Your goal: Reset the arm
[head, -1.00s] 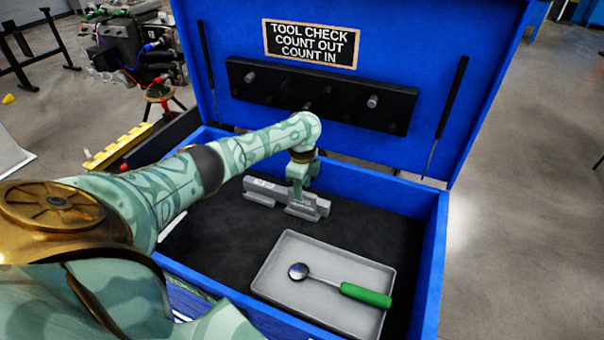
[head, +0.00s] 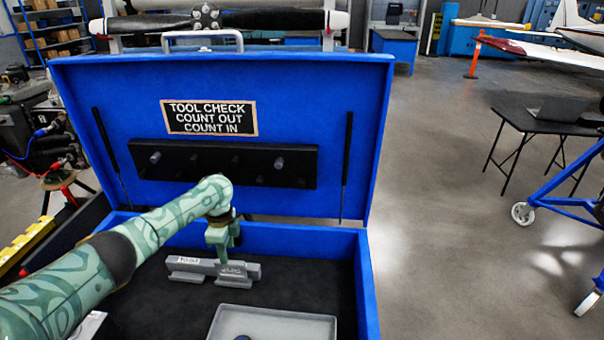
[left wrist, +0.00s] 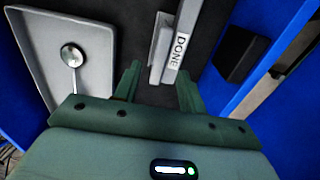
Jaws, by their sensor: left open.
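My left gripper (head: 223,256) points down inside the blue case, over the grey block-like holder (head: 185,273). In the left wrist view the two fingers (left wrist: 157,76) are spread apart, with nothing clearly held between them. The holder, with a white label reading DONE (left wrist: 177,58), lies just beyond the fingertips. Whether a finger touches it, I cannot tell. A round-headed tool (left wrist: 73,56) lies in the grey tray (left wrist: 104,50) beside the gripper; in the head view only the tray's far part (head: 222,318) shows. My right gripper is not in view.
The case's open blue lid (head: 300,100) stands upright behind the arm, with a black peg bar (head: 215,165) and a sign (head: 210,117). The case's right wall (head: 367,290) bounds the arm's space. Open floor (head: 440,200) lies to the right; a black table (head: 545,122) stands farther off.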

